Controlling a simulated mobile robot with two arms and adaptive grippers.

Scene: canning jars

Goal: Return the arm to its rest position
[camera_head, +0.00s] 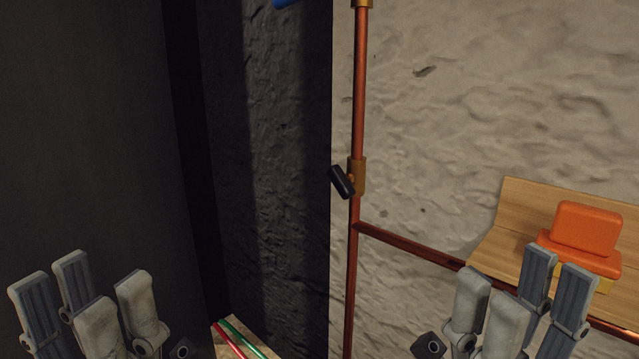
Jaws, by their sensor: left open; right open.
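My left gripper (92,297) is at the lower left of the head view, with its fingers pointing up and spread apart. It is open and holds nothing that I can see. My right gripper (522,296) is at the lower right, also open with its fingers up and nothing visible between them. It appears in front of a wooden shelf and a copper pipe; I cannot tell how near it is to them. Most of both arms lies below the frame.
A vertical copper pipe (359,90) with a black-handled valve (341,182) runs along the stone wall, with a branch (410,246) to the right. An orange object (587,229) sits on the wooden shelf (513,222). Red and green rods (243,338) show at bottom centre.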

